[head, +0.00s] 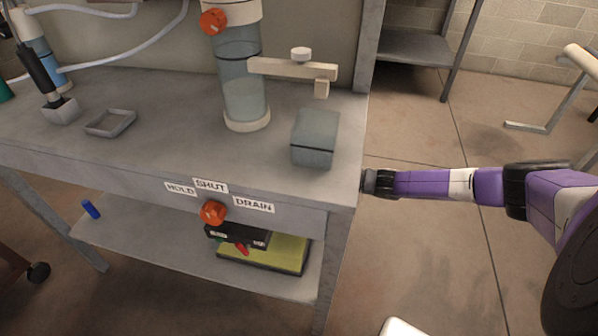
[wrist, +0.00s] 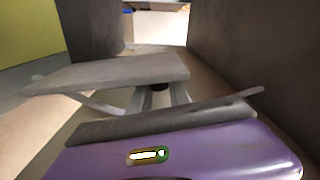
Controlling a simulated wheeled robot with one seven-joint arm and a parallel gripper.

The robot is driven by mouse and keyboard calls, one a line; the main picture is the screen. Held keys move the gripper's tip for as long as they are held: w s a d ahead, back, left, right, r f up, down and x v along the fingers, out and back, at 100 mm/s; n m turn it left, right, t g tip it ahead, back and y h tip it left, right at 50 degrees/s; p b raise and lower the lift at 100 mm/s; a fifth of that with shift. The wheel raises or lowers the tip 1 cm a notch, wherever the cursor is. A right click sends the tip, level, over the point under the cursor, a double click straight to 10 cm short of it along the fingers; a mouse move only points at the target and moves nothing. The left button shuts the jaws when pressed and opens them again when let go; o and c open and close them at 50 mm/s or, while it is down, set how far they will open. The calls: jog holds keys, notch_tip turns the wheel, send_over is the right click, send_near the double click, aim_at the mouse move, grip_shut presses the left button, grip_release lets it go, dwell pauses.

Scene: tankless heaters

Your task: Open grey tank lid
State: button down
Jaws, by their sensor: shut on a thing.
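The grey tank (head: 311,159) is a small box on the bench top near its right edge. Its grey lid (head: 319,125) lies flat and closed, with a dark seam below it. My gripper (head: 368,181) is at the bench's front right corner, below and to the right of the tank and apart from the lid. In the wrist view my gripper (wrist: 160,88) shows grey finger parts beyond my purple hand. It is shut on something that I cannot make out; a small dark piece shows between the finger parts. The tank does not show clearly in the wrist view.
A clear cylinder (head: 243,85) with a pale arm (head: 290,69) reaching above the tank stands behind. The bench (head: 180,155) has a red knob (head: 213,212) in front, below labels. A yellow box (head: 285,252) lies on the lower shelf. Floor is open to the right.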

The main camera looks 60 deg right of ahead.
jog(key=shift+f, duration=0.15)
jog(key=c, duration=1.3)
grip_release()
jog(key=shift+o, duration=0.2)
jog(key=p+v, duration=0.1)
jog(key=v, duration=0.7)
